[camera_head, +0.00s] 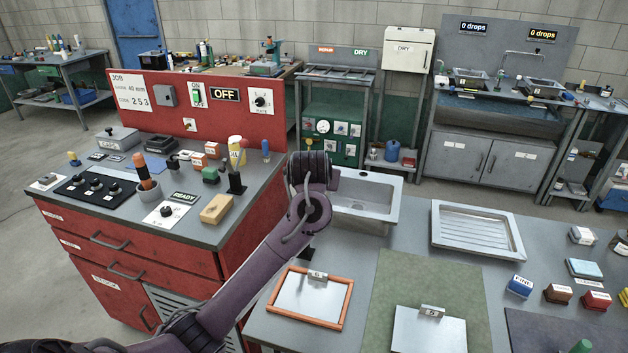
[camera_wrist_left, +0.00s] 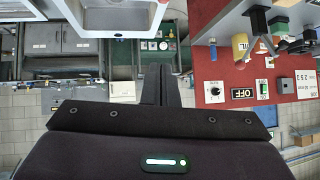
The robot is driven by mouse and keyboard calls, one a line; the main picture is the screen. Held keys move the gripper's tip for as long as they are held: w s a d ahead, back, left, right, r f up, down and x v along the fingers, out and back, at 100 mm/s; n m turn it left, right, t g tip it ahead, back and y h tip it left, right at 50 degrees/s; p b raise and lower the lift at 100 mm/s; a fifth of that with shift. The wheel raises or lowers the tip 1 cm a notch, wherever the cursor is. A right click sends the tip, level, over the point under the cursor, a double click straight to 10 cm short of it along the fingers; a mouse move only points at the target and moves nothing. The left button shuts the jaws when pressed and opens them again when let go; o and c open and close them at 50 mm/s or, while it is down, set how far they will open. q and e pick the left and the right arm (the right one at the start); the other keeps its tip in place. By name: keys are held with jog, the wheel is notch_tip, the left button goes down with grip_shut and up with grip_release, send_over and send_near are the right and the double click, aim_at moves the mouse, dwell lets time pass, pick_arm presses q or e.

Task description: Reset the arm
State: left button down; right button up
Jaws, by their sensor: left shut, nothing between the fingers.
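My left arm (camera_head: 265,255) is purple and reaches from the bottom left of the head view, with its wrist end raised near the sink's left edge. In the wrist view my left gripper (camera_wrist_left: 157,72) has its dark fingers together, with nothing held. In the head view its fingertips are hard to make out. My right gripper is in neither view.
An orange-framed board (camera_head: 311,297) and a green mat (camera_head: 412,283) lie in front.

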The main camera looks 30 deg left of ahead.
pick_arm(q)
jog(key=s+d+f+m+g+h, duration=0.2)
jog(key=s+d+f+m+h, duration=0.15)
jog(key=s+d+f, duration=0.85)
jog(key=s+d+f+m+g+h, duration=0.1)
jog(key=s+d+f+g, duration=0.1)
jog(key=s, duration=0.8)
jog(key=s+d+f+m+g, duration=0.1)
jog(key=s+f, duration=0.2)
jog(key=s, duration=0.6)
notch_tip(320, 180, down, 32)
jog(key=s+f+g+b, duration=0.1)
jog(key=s+g+b, duration=0.1)
jog(key=s+b, duration=0.1)
jog(key=s+a+f+b, duration=0.1)
jog(key=s+a+f, duration=0.2)
jog(key=s+f, duration=1.6)
jog(key=shift+a+f+m+g, duration=0.15)
jog(key=shift+f+m+g, duration=0.1)
jog(key=shift+m+g, duration=0.15)
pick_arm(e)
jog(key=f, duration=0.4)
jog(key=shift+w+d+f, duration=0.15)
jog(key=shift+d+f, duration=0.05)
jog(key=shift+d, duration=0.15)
pick_arm(q)
jog(key=shift+s, duration=0.1)
